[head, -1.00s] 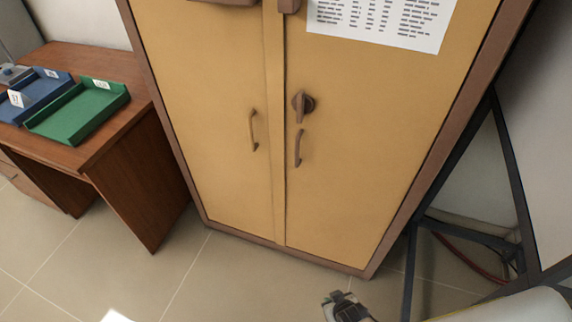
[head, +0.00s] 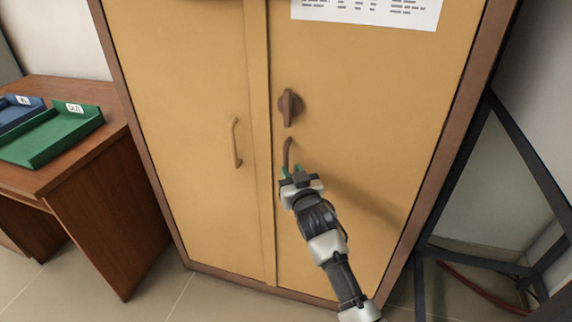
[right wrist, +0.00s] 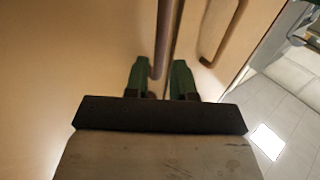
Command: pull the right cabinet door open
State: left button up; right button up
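The right cabinet door (head: 360,130) is tan and looks closed, flush with the left door (head: 185,130). Its curved brown handle (head: 287,152) stands below a brown knob (head: 289,108). My right gripper (head: 291,171) is at the handle's lower end, coming from below. In the right wrist view, its two green fingers (right wrist: 160,73) stand apart on either side of the handle (right wrist: 164,40), with narrow gaps showing. The handle's lower part reaches between the fingers. The left door's handle (right wrist: 226,30) is just right of them there. My left gripper is not in view.
A brown desk (head: 95,165) with a green tray (head: 50,140) and a blue tray (head: 15,112) stands at the left. A dark metal frame (head: 525,150) stands right of the cabinet. A printed sheet (head: 370,10) is on the right door. Floor shows below the cabinet.

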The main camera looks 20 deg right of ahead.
aim_at(287, 164)
jog(key=w, duration=0.4)
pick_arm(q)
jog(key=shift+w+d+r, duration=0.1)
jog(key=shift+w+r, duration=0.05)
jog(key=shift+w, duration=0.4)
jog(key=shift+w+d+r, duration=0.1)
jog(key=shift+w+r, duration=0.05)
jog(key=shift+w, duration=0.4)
pick_arm(e)
jog(key=shift+w, duration=0.6)
jog(key=shift+c, duration=0.5)
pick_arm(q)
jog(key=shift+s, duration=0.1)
pick_arm(e)
grip_shut()
